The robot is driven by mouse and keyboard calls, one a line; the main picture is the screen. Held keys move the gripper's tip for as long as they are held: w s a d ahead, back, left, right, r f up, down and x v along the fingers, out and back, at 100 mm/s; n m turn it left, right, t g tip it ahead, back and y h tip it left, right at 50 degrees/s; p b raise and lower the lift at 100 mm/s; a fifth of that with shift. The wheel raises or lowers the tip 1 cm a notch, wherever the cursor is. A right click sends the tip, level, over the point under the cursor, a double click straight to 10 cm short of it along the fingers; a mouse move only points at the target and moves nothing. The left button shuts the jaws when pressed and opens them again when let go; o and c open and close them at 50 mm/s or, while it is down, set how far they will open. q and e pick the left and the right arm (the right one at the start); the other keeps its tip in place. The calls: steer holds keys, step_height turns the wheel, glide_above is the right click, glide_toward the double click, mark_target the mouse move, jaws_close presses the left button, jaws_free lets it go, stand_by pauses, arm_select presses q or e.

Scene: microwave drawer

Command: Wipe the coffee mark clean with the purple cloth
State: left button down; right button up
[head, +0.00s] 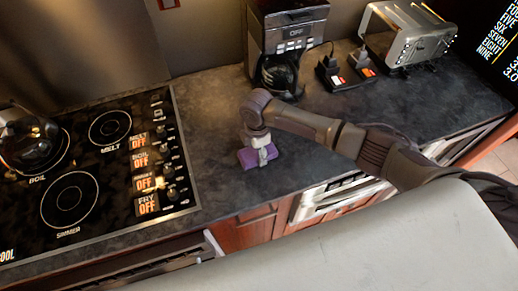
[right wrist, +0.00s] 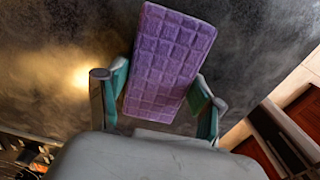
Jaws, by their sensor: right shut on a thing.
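The purple cloth (head: 247,159) is a thick, folded block on the dark countertop between the stove and the toaster side. My right gripper (head: 258,152) reaches down from above and is shut on it. In the right wrist view the cloth (right wrist: 168,62) shows a quilted square pattern, and the two fingers of the gripper (right wrist: 158,98) hold it from both sides. No coffee mark can be made out on the counter; it may be hidden under the cloth or arm. My left gripper does not show.
The stove (head: 100,160) with a kettle (head: 28,138) lies to the left. A coffee maker (head: 290,45) stands behind the cloth, and a toaster (head: 408,35) at the back right. The counter (head: 225,110) around the cloth is clear, and its front edge is near.

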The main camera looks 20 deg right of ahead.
mark_target(269, 148)
steer(key=shift+w+d+p, duration=0.15)
steer(key=shift+d+p, duration=0.4)
steer(key=shift+d, duration=4.7)
steer(key=shift+a, duration=5.25)
steer(key=shift+d, duration=5.25)
steer(key=shift+a, duration=3.35)
